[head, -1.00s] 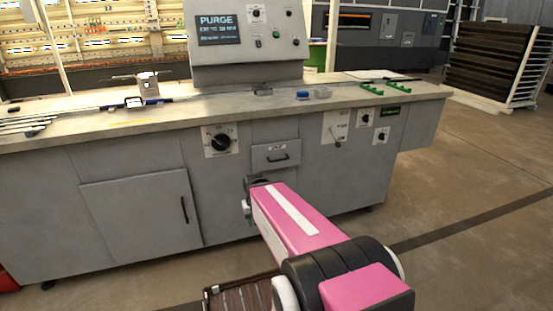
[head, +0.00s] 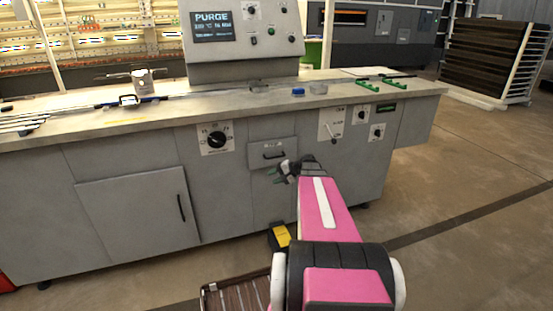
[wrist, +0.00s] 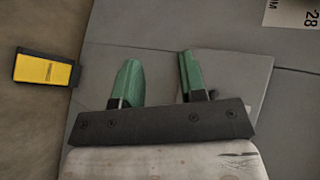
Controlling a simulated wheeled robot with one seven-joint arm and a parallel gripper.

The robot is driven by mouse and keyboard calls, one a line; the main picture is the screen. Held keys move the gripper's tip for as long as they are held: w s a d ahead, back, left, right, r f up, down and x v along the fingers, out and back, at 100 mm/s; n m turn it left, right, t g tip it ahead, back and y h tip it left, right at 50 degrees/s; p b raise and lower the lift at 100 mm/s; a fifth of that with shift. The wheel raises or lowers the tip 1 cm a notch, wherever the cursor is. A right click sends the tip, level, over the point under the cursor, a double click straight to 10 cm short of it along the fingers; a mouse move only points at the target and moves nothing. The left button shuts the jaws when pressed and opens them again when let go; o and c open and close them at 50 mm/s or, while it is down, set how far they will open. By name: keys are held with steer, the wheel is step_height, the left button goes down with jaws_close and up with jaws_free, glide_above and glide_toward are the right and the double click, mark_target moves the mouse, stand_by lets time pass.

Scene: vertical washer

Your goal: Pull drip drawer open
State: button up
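The drip drawer appears to be the small grey front (head: 284,147) with a dark bar handle (head: 274,156) in the cabinet's face, and it looks shut. My gripper (head: 277,171) is just below the handle in the head view, pointing toward the cabinet. In the wrist view, my gripper (wrist: 157,62) shows two green fingers spread apart with nothing between them. Grey panels lie beyond the fingers there. The handle cannot be made out in the wrist view, and I cannot tell the exact gap to it.
The grey cabinet (head: 130,165) has a knob (head: 217,139) left of the drawer and a lever (head: 332,130) to its right. A black and yellow pedal-like object (head: 279,236) is on the floor below, also in the wrist view (wrist: 47,70). Open floor lies right.

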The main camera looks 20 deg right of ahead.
mark_target(277, 157)
steer(key=w+d+r+m+t+y, duration=0.1)
steer(key=w+d+r+m+t, duration=0.1)
steer(key=d, duration=0.4)
steer(key=w+d+r+m+t, duration=0.1)
steer(key=w+d+r+t, duration=0.15)
steer(key=d, duration=0.45)
steer(key=x, duration=1.1)
steer(key=shift+s+a+r, duration=0.15)
steer(key=shift+r, duration=0.15)
jaws_close()
